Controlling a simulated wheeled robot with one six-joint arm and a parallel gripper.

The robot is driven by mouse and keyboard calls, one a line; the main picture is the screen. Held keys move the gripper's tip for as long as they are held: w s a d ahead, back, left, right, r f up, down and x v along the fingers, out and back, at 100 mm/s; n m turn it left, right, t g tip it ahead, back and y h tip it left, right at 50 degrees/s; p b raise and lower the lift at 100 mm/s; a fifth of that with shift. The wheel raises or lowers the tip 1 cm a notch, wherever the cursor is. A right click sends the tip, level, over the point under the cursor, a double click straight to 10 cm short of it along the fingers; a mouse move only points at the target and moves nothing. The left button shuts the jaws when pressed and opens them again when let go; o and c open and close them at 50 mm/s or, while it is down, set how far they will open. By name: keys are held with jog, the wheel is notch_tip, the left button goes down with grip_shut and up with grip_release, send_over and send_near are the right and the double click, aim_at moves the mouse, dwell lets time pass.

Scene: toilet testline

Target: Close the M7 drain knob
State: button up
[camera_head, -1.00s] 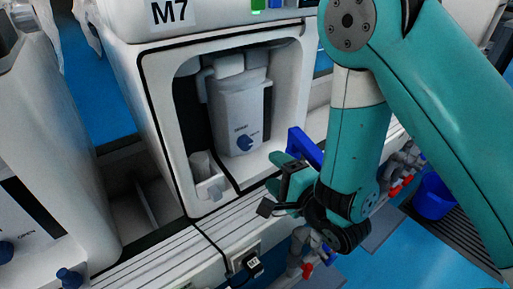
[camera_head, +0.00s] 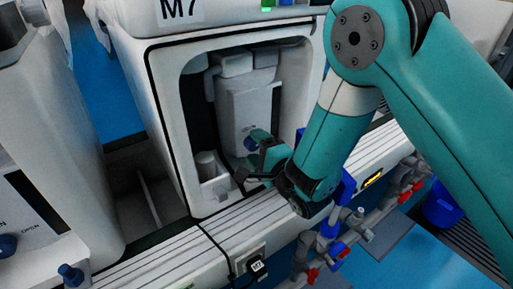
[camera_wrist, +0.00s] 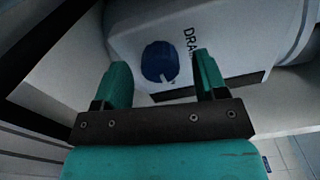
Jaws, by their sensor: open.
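The M7 drain knob is a round blue knob (camera_wrist: 160,62) with a white pointer mark, on the front of a white tank (camera_head: 245,105) inside the M7 unit's recess. In the wrist view, part of the word "DRAIN" shows beside it. My gripper (camera_wrist: 158,82) is open, with one teal finger on each side of the knob in that view. Contact cannot be told. In the head view my gripper (camera_head: 258,150) is inside the recess in front of the tank and hides most of the knob.
The M7 label (camera_head: 180,10) is on the white housing above the recess. A small white cup-like part (camera_head: 207,165) stands at the recess's lower left. Below are a white ledge (camera_head: 245,222) and pipes with red valve handles (camera_head: 403,196). Another unit stands at left.

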jog(key=shift+w+a, duration=0.15)
jog(key=shift+c, duration=0.3)
jog(key=c, duration=0.9)
